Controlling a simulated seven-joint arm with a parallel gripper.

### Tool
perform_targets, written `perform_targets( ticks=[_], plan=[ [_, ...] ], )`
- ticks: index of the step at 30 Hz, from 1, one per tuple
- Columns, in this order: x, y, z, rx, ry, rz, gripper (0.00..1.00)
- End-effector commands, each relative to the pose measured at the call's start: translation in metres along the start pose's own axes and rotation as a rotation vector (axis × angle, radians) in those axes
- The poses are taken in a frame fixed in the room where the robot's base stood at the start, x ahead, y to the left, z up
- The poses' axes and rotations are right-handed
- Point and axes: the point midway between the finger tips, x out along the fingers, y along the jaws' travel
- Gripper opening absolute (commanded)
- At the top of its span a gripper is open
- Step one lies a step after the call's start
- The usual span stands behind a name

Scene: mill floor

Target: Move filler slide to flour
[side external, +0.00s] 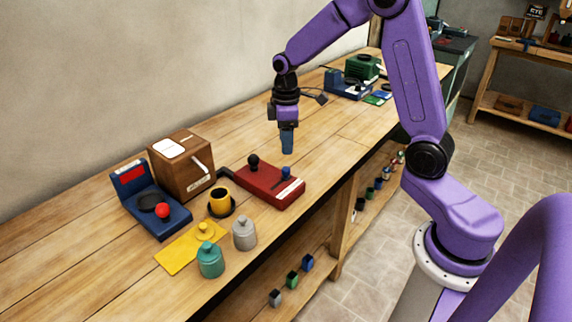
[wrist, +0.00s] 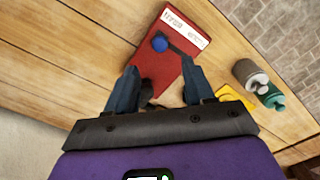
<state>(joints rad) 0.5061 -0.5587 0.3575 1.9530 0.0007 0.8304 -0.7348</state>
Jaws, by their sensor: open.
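A red box (side external: 270,187), probably the filler, lies flat on the bench. It has a blue knob (side external: 286,173) near a white label (side external: 289,189) and a black knob (side external: 253,161) at its other end. The wrist view shows the red box (wrist: 157,66), the blue knob (wrist: 159,43) beside a dark slot, and the label (wrist: 185,28), whose words are too small to read surely. My gripper (side external: 287,150) is open and empty, pointing down above the bench behind the box, apart from the knobs. Its fingers (wrist: 161,76) partly hide the box in the wrist view.
A green machine (side external: 361,68) stands far back.

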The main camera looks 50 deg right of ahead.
Motion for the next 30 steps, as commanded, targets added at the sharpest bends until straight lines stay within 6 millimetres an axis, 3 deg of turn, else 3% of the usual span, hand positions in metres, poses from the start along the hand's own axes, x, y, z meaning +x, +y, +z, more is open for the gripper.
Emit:
perform_targets(
  ticks=[6,12,18,27,29,30],
  plan=[
    [0.042,-0.001,0.000,0.000,-0.003,-0.004,0.53],
    [0.071,0.000,0.001,0.001,-0.002,-0.003,0.53],
    [0.084,0.000,0.000,0.001,0.000,0.000,0.53],
    [0.085,0.000,0.000,0.001,0.002,0.001,0.53],
    [0.085,0.000,0.000,0.001,0.002,0.001,0.36],
    [0.085,0.000,0.000,0.000,0.002,0.001,0.23]
  ],
)
